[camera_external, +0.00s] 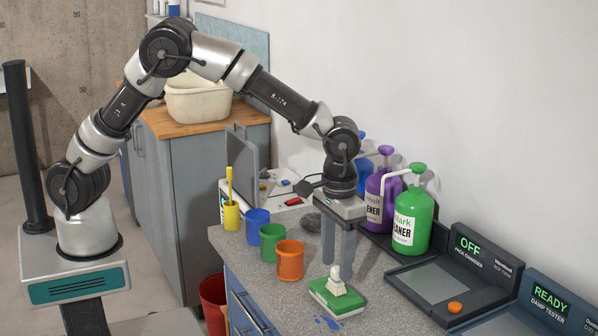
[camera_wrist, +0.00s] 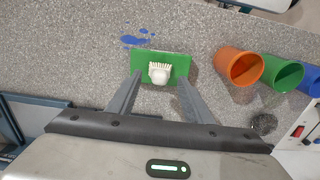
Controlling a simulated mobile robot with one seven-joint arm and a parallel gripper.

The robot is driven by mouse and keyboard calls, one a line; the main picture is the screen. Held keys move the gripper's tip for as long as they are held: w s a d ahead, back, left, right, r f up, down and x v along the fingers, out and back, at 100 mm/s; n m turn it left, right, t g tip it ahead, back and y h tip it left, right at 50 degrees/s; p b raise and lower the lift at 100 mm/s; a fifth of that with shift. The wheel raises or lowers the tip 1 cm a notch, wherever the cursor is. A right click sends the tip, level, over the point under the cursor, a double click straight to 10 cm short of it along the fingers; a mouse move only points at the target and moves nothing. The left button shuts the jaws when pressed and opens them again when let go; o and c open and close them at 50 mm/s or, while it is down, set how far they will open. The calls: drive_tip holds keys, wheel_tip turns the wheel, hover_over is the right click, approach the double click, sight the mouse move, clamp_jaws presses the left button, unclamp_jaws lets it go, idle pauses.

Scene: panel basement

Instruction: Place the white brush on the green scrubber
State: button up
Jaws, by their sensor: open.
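The white brush (camera_external: 336,281) rests on top of the green scrubber (camera_external: 324,297), which lies flat on the grey counter. In the wrist view the brush (camera_wrist: 160,73) sits near the middle of the scrubber (camera_wrist: 180,61), with its bristles showing along one side. My gripper (camera_external: 339,272) is open and points down just behind the brush. In the wrist view its two fingers (camera_wrist: 160,82) are spread on either side of the brush, with visible gaps between them and it.
Orange (camera_external: 290,262), green (camera_external: 272,241), blue (camera_external: 256,223) and yellow (camera_external: 231,216) cups line the counter's left side. Purple (camera_external: 380,196) and green (camera_external: 412,222) cleaner bottles stand behind on the right. A pack charger (camera_external: 436,277) is at right. Blue spots mark the counter (camera_external: 375,315).

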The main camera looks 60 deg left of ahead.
sight(337, 267)
wheel_tip(337, 267, up, 10)
drive_tip(key=shift+p, duration=0.4)
drive_tip(key=shift+w+f, duration=0.1)
drive_tip(key=w+a+r+n+t+p, duration=0.1)
drive_tip(key=w+a+r+n+t, duration=0.1)
drive_tip(key=a+r, duration=0.8)
drive_tip(key=w+a+r+n+t+p, duration=0.25)
drive_tip(key=a+r, duration=0.35)
drive_tip(key=a, duration=0.8)
drive_tip(key=s+a+r+m+t+p, duration=0.1)
drive_tip(key=s+a+r, duration=0.15)
drive_tip(key=s, duration=0.35)
drive_tip(key=s+a+r+m+p, duration=0.1)
drive_tip(key=s+a+r+p, duration=0.15)
drive_tip(key=s, duration=0.35)
drive_tip(key=s+f+m+p, duration=0.1)
drive_tip(key=s+m, duration=0.1)
drive_tip(key=s, duration=1)
drive_tip(key=shift+s+d+f, duration=0.2)
drive_tip(key=shift+d+f, duration=0.05)
drive_tip(key=shift+f, duration=0.05)
